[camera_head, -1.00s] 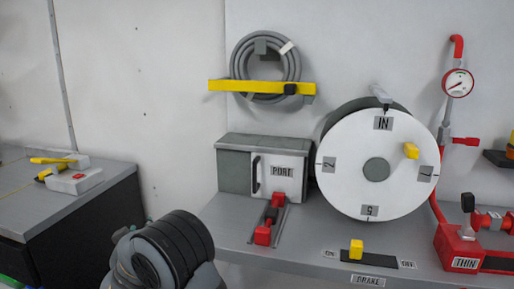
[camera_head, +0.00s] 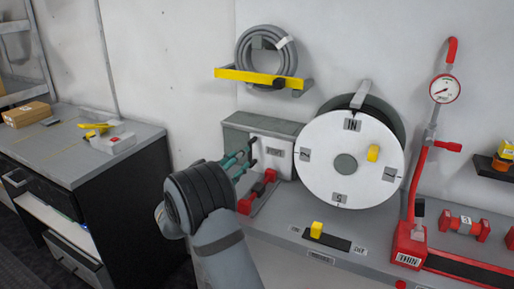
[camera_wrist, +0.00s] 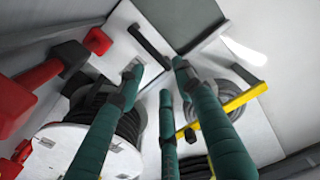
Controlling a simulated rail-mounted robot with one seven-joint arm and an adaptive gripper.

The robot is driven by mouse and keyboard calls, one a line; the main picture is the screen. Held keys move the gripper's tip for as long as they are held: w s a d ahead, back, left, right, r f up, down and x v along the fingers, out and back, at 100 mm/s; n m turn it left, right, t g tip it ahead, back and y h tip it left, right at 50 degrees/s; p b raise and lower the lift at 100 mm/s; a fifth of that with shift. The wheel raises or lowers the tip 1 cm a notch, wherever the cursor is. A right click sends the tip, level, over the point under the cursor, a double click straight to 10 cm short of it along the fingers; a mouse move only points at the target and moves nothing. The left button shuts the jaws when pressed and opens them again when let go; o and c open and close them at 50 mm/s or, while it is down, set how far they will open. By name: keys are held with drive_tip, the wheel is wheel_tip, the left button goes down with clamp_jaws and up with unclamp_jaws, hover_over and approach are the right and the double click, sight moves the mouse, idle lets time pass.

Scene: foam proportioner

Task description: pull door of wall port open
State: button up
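The wall port is a grey box (camera_head: 262,122) on the bench, with a white door (camera_head: 283,158) labelled PORT in the earlier view. The door looks shut. Its black upright handle (camera_head: 253,150) is partly covered by my fingers; it shows clearly in the wrist view (camera_wrist: 150,47). My gripper (camera_head: 240,161) is just left of and in front of the handle. In the wrist view my gripper (camera_wrist: 156,72) has its green fingers spread, with nothing between them. The fingertips are close to the handle, but I cannot tell whether any touch it.
A red latch (camera_head: 262,185) lies before the port. A white-faced reel (camera_head: 325,182) stands right of it. A hose coil on a yellow bracket (camera_head: 262,78) hangs above. A yellow brake lever (camera_head: 317,229) is at the bench front. A dark cabinet (camera_head: 125,205) stands left.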

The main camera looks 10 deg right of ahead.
drive_tip(key=p, duration=0.1)
hover_over(251, 168)
drive_tip(key=shift+w+d, duration=0.1)
drive_tip(key=shift+w, duration=0.15)
drive_tip(key=shift+c, duration=0.7)
clamp_jaws()
